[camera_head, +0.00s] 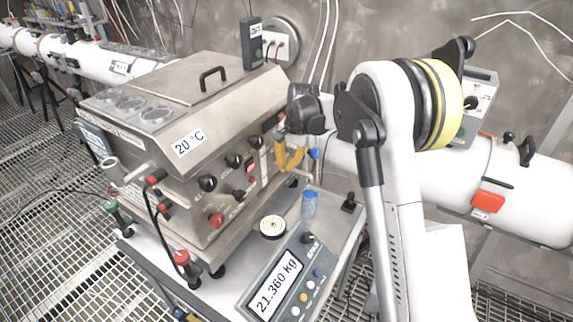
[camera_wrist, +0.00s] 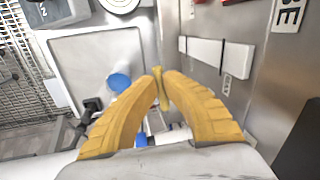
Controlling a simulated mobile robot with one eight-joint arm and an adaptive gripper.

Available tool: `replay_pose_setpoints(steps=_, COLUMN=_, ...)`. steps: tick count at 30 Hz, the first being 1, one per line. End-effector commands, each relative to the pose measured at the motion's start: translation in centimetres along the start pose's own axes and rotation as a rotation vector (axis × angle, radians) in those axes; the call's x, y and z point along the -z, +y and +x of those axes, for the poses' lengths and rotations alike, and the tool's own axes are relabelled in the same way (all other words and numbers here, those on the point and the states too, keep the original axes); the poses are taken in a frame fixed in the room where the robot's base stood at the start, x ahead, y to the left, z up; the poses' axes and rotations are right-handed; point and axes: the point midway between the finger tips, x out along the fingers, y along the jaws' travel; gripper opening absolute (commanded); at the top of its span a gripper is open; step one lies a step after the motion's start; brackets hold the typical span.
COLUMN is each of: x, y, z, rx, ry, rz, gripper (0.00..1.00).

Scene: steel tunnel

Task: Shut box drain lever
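The steel box (camera_head: 165,105) with the 20 °C label stands on a bench. My gripper (camera_head: 288,168) hangs beside its right side wall, with yellow fingers pointing down. A small blue part (camera_head: 314,153) shows just right of the fingers in the head view, and a blue part (camera_wrist: 141,139) shows between the finger bases in the wrist view. Either may belong to the drain lever, but I cannot tell. The fingers hide much of that spot.
A blue-capped bottle (camera_head: 309,204), a round dish (camera_head: 272,227) and a scale (camera_head: 278,284) reading 21.360 kg stand on the bench (camera_head: 340,215). A white pipe (camera_head: 450,175) runs behind my arm. A handset (camera_head: 251,42) stands at the box's back corner.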

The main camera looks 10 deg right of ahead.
Motion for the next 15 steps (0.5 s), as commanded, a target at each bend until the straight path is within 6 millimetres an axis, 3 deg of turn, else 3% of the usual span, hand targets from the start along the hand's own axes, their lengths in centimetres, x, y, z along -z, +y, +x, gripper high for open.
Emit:
replay_pose_setpoints(steps=6, x=-0.07, y=-0.38, z=0.21, rx=-0.001, ry=0.021, rz=0.108, gripper=0.0)
replay_pose_setpoints(steps=13, x=-0.07, y=-0.38, z=0.2, rx=-0.001, ry=0.021, rz=0.109, gripper=0.0)
replay_pose_setpoints(steps=15, x=-0.07, y=-0.38, z=0.2, rx=-0.001, ry=0.021, rz=0.109, gripper=0.29)
